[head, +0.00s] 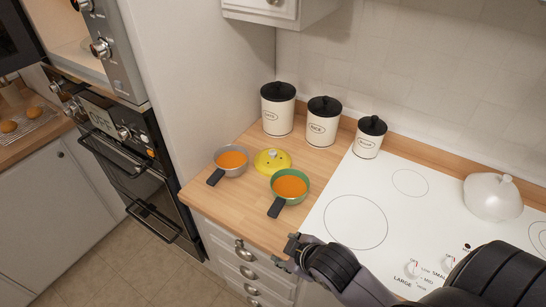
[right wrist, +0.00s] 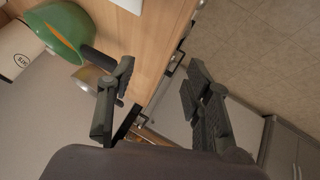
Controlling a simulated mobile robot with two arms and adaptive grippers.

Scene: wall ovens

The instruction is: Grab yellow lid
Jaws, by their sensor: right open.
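The yellow lid (head: 271,161) lies on the wooden counter between the grey pot (head: 231,160) and the green pot (head: 290,187). The green pot hides part of its lower right edge. Both pots hold something orange, and their dark handles point toward the counter's front. My right gripper (head: 289,252) is at the counter's front edge, nearer than the green pot and apart from the lid. In the right wrist view its two fingers (right wrist: 160,75) are spread with nothing between them. The lid cannot be made out there. My left gripper is not in view.
Several white canisters with black lids, one here (head: 323,122), stand along the wall behind the lid. A white cooktop (head: 385,205) with a white lidded pot (head: 492,197) lies to the right. Wall ovens (head: 128,150) stand left. Bare counter lies in front of the pots.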

